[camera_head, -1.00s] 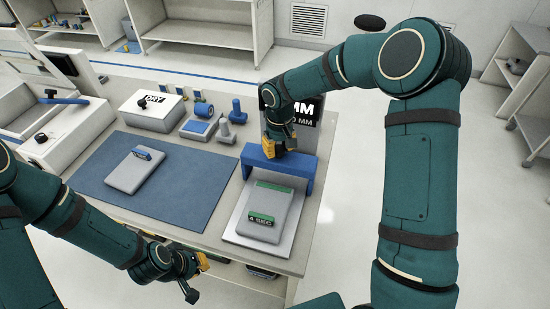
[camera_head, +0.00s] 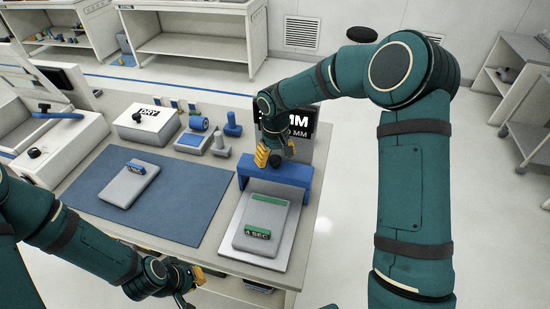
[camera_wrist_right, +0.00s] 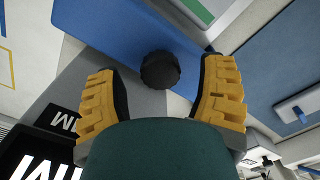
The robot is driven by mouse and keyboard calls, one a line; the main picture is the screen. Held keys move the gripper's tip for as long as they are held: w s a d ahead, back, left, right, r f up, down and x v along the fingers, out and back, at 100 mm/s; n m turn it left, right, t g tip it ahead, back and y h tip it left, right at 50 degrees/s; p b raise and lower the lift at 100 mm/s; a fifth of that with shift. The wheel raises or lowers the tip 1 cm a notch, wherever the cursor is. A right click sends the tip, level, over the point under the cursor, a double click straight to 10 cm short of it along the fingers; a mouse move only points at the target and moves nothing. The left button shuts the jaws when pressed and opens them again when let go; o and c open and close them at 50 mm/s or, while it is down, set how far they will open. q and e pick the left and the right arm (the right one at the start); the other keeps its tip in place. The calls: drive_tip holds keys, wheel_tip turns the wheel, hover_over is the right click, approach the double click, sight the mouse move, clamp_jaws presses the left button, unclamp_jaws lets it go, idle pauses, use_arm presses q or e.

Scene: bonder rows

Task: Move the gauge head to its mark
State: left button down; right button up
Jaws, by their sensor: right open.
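A blue bridge-shaped piece (camera_head: 275,174) stands over the back end of a light plate, in front of a grey upright with a black "MM" display (camera_head: 300,120). I take it to be part of the gauge. In the right wrist view a round black knob (camera_wrist_right: 160,70) sits beside the blue bar (camera_wrist_right: 125,38). My right gripper (camera_head: 275,156) is at the bridge; its yellow fingers (camera_wrist_right: 160,92) are open, one on each side of the knob. I cannot tell whether they touch it. My left gripper (camera_head: 188,286) hangs near the table's front edge, its opening unclear. No mark is identifiable.
A grey block (camera_head: 262,222) with green strips and a "4 SEC" label lies on the light plate (camera_head: 236,243). Another grey block (camera_head: 130,184) lies on the blue mat (camera_head: 185,205). A "DRY" box (camera_head: 147,124) and blue-grey parts (camera_head: 199,123) stand behind. Much of the mat is clear.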

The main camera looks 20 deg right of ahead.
wheel_tip(320, 180, up, 11)
drive_tip(key=shift+r, duration=0.15)
idle(0.4)
